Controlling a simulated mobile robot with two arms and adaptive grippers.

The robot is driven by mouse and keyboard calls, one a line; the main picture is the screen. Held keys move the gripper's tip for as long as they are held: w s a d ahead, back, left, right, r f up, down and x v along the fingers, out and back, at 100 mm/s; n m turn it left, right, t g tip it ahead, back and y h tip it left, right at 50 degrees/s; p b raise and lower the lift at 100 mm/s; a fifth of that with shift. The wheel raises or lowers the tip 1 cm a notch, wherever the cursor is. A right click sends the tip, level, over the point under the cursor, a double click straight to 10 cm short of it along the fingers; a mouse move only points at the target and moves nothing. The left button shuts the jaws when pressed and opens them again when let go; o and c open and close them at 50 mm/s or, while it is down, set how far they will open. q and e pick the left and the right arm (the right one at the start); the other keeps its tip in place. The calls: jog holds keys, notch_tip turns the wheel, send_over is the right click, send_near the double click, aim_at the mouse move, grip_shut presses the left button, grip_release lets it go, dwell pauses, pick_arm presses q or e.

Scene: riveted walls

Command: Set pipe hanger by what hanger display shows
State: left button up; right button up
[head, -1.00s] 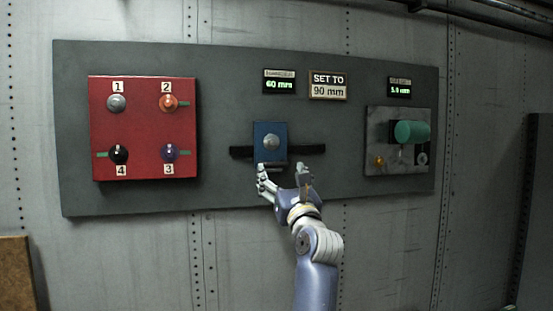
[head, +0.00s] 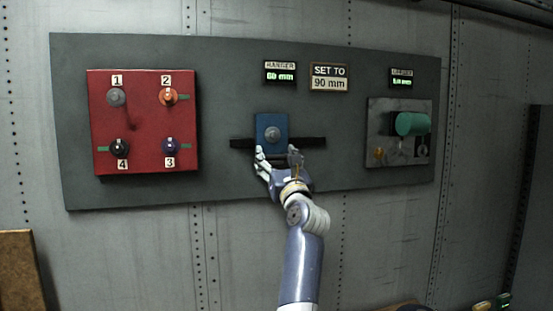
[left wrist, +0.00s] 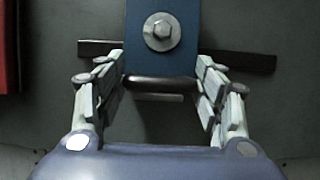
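The pipe hanger appears to be the blue plate (head: 272,123) with a grey bolt, on a black horizontal rail (head: 306,142). The hanger display (head: 280,73) reads 60 mm. The sign (head: 328,78) beside it says SET TO 90 mm. My left gripper (head: 279,154) is at the plate's lower end. A dark rounded bar (left wrist: 160,84) lies at the plate's bottom edge, between the fingers. My right gripper is out of view.
A red box (head: 143,133) with several numbered knobs is on the left of the grey panel (head: 225,90). A grey plate (head: 385,110) with a green cylinder (head: 409,123) is at right, below another small display (head: 401,78). Bare panel surrounds the rail.

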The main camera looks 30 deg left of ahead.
aim_at(286, 149)
pick_arm(q)
jog(key=shift+w+d+f+b, duration=0.15)
jog(key=shift+w+d+b, duration=0.25)
jog(key=shift+b, duration=0.15)
jog(key=shift+w+d+b, duration=0.5)
jog(key=shift+w+d, duration=0.1)
jog(key=shift+w, duration=0.1)
jog(key=shift+w+d, duration=0.25)
jog(key=shift+w, duration=0.1)
jog(key=o, duration=1.3)
jog(key=shift+s, duration=0.1)
